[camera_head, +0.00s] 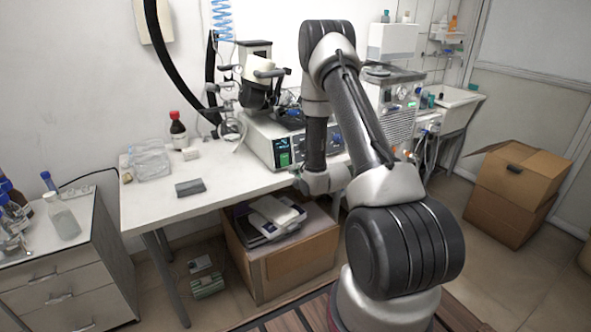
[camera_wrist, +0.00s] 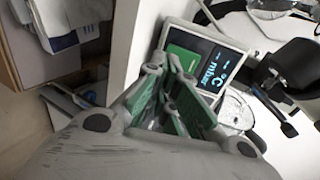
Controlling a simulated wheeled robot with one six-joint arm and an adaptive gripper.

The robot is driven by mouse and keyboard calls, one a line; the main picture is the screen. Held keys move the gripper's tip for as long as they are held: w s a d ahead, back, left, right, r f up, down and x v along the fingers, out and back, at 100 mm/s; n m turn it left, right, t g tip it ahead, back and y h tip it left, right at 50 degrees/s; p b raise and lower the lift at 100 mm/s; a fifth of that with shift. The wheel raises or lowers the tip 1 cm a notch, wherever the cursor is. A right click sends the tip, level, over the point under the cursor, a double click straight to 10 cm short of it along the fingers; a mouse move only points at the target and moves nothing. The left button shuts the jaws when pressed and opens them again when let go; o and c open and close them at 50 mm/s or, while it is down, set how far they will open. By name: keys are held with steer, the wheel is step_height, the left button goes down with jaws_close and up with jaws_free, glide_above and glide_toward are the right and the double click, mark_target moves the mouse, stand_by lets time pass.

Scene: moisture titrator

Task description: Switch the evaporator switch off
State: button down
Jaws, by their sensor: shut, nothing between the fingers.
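The evaporator (camera_head: 258,130) is a white unit on the bench with glassware above it. In the wrist view, the green switch (camera_wrist: 190,42) shows just beyond my fingertips, beside the lit display (camera_wrist: 215,72) reading mbar and °C. My gripper (camera_wrist: 176,62) is shut and empty, its green-padded fingers pointing at the panel by the switch. Whether they touch it I cannot tell. The fingers partly cover the switch's lower part. In the head view, my wrist is before the bench's front edge.
The white bench (camera_head: 225,190) also holds a brown bottle (camera_head: 178,131), a clear tray (camera_head: 151,161) and a grey block (camera_head: 190,187). A drawer cabinet (camera_head: 60,275) stands at the left.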

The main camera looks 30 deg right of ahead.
steer(key=s, duration=0.8)
steer(key=shift+s+d+r, duration=0.15)
steer(key=shift+r, duration=0.1)
stand_by(0.4)
